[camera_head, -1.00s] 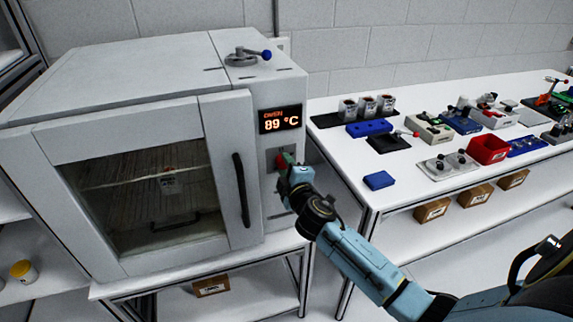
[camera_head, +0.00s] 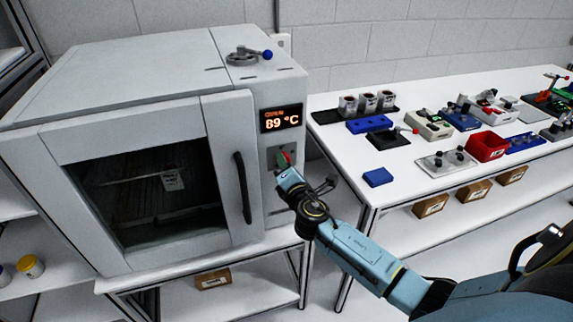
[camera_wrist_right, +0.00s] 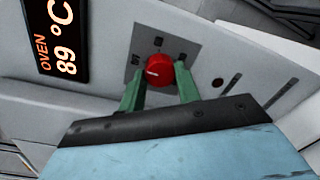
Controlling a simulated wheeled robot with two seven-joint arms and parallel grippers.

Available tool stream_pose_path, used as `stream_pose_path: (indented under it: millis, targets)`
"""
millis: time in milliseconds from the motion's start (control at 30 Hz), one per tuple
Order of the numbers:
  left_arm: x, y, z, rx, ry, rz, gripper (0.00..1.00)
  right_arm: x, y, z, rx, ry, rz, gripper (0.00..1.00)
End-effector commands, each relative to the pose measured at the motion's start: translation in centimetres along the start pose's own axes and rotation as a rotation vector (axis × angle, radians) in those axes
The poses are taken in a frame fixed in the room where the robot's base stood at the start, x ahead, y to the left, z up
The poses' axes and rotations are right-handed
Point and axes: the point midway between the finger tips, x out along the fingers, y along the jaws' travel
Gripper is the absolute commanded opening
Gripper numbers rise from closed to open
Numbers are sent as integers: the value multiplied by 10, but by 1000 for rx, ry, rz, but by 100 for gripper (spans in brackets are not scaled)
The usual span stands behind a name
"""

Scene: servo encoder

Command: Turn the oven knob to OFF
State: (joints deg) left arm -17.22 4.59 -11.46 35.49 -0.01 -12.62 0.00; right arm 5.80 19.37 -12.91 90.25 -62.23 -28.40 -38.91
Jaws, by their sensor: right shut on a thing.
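The red oven knob (camera_wrist_right: 158,71) sits on a grey plate on the oven front, and its pale pointer mark shows in the right wrist view. The plate's lettering is too small to read surely. My right gripper (camera_wrist_right: 160,76) has its green fingers on both sides of the knob, shut on it. In the head view the right gripper (camera_head: 286,162) covers most of the knob, just below the display (camera_head: 281,118), which reads 89 °C. The oven (camera_head: 130,120) has its door closed and a dark interior. My left gripper is not in view.
The oven door handle (camera_head: 242,188) stands out just left of my right gripper. A lever with a blue ball (camera_head: 267,55) is on the oven top. A white table (camera_head: 350,150) with several small devices and a blue block (camera_head: 378,177) stands to the right.

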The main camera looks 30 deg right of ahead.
Motion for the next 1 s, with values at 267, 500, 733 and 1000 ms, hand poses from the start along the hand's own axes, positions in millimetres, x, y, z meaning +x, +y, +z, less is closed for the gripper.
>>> stream_pose_path:
  millis: [267, 500, 733, 1000]
  targets:
    - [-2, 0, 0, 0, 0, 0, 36, 0, 1, 0, -55, -3, 2, 10]
    - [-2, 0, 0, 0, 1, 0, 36, 0, 0, 0, -60, -3, 2, 10]
    - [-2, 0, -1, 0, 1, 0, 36, 0, 0, 0, -60, -3, 2, 42]
    - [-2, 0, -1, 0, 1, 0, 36, 0, 0, 0, -58, -3, 1, 55]
